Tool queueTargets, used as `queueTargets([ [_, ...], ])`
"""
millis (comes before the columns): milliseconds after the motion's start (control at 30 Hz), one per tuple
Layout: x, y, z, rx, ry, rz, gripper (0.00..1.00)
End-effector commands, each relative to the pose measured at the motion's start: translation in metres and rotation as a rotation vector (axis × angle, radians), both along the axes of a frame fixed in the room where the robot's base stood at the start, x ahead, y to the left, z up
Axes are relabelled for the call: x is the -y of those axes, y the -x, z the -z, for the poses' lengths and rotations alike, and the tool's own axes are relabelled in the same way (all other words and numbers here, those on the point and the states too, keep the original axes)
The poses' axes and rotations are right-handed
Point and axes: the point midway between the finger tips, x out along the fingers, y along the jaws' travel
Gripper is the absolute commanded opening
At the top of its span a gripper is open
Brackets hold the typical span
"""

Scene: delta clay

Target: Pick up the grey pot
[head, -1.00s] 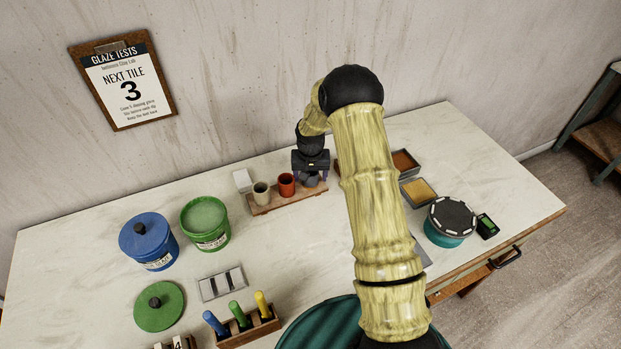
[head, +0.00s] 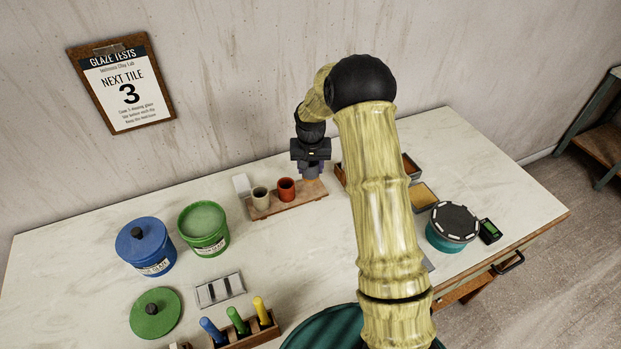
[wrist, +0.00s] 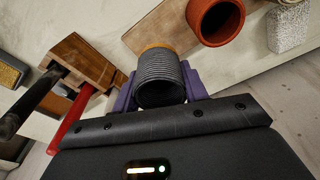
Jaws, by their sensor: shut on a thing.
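The grey pot (wrist: 160,88) is ribbed and dark, with an orange-brown band at its far end. In the wrist view it sits between the purple fingers of my gripper (wrist: 158,92), which are shut on it. In the head view my gripper (head: 312,172) is above the right end of a wooden board (head: 290,206), and the pot is mostly hidden by the fingers. It appears raised off the board, though the gap is hard to judge.
A red pot (head: 286,189) and a pale pot (head: 260,195) stand on the board, left of my gripper. Green (head: 204,228) and blue (head: 146,246) buckets stand further left. In the wrist view a wooden block (wrist: 82,60) holds tools.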

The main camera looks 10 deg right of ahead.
Motion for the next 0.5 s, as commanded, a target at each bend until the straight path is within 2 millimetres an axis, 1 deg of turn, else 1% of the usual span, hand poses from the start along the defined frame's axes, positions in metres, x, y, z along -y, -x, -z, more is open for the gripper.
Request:
queueTargets([
  [33,0.0,-0.001,-0.01,0.006,0.0,0.001,0.19],
  [100,0.0,-0.001,-0.022,0.005,-0.001,0.0,0.19],
  [200,0.0,-0.001,-0.035,0.004,0.0,0.0,0.19],
  [300,0.0,0.0,-0.041,0.001,0.0,0.0,0.19],
  [500,0.0,0.0,-0.043,0.0,0.0,0.0,0.19],
])
